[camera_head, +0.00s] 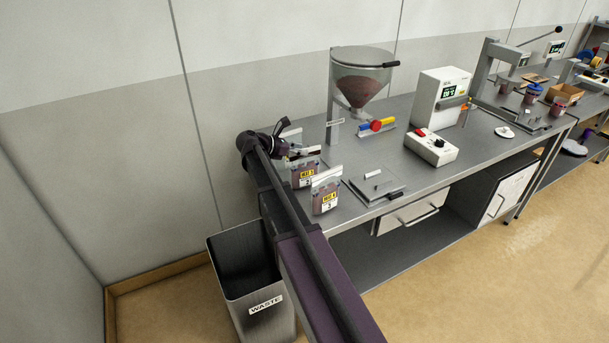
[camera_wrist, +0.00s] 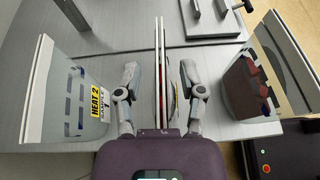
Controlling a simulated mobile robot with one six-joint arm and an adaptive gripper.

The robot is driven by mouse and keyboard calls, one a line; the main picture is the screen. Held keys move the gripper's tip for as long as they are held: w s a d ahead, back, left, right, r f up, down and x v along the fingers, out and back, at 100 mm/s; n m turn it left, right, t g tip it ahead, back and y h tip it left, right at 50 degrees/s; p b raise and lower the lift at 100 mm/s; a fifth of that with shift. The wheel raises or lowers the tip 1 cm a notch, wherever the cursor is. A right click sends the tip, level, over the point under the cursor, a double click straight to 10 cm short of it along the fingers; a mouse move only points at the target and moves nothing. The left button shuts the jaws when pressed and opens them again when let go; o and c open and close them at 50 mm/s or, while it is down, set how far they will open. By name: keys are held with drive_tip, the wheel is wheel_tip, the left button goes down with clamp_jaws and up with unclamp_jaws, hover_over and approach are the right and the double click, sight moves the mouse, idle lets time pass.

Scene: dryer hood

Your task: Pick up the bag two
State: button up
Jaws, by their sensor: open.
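Clear bags with reddish contents and pale top bars stand in a row on the bench. In the head view, a front bag (camera_head: 326,198) and one behind it (camera_head: 304,180) show yellow-and-white labels; their small print is hard to read. In the wrist view, one thin bag (camera_wrist: 160,50) is seen edge-on between the fingers of my open gripper (camera_wrist: 160,78), with gaps on both sides. A bag labelled HEAT 2, with a 1 below (camera_wrist: 80,100), stands to the left. Another bag (camera_wrist: 248,90) with dark red contents is at right. The middle bag's label is hidden.
The grey bench (camera_head: 440,180) carries a hopper (camera_head: 362,85) on a post, a sealing plate (camera_head: 376,188), a control box (camera_head: 431,147) and a white instrument (camera_head: 439,98). A waste bin (camera_head: 265,312) stands on the floor by the bench's left end.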

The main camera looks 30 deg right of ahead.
drive_tip(key=shift+x, duration=0.8)
clamp_jaws()
